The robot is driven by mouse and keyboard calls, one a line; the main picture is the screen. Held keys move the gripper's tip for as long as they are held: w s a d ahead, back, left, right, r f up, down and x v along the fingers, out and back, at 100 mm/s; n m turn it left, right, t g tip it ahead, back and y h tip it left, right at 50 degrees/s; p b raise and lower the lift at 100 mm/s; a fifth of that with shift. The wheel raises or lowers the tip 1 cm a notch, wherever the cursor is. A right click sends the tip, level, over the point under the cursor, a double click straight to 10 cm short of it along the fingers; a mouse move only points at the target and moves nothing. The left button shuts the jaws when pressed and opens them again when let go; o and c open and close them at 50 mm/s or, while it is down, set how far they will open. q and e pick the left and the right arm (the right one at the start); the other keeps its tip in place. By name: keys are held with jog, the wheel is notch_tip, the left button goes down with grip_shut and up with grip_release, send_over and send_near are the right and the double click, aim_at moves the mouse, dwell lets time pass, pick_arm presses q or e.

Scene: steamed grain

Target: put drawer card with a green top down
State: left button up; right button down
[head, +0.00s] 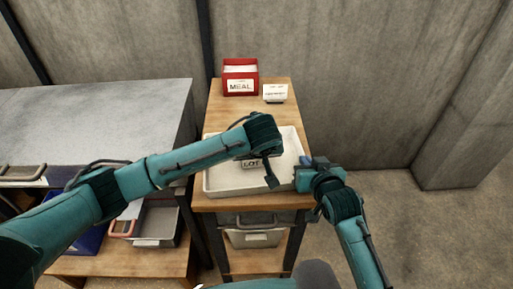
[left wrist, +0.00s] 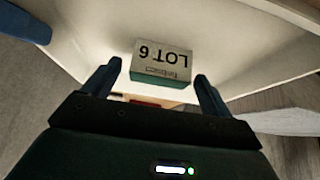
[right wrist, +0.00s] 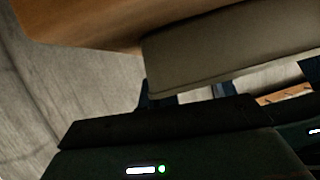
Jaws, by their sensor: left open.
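A small block-like card (left wrist: 162,62) with a white face reading "LOT 6" and a green side lies in the white tray (head: 222,185). In the head view the card (head: 249,163) is partly hidden by my left arm. My left gripper (left wrist: 158,85) is open, with its fingertips apart on either side of the card's near edge; it also shows over the tray in the head view (head: 271,178). My right gripper (head: 305,163) is at the tray's right rim. In the right wrist view the tray wall covers much of its fingers, so its grip is unclear.
A red box (head: 240,78) labelled MEAL and a small white card (head: 275,93) stand at the back of the wooden table (head: 225,112). A grey counter (head: 110,115) and a metal bin (head: 157,222) are at left.

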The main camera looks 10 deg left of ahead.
pick_arm(q)
jog(key=v, duration=1)
jog(key=shift+r, duration=0.15)
pick_arm(e)
jog(key=c, duration=1.6)
grip_release()
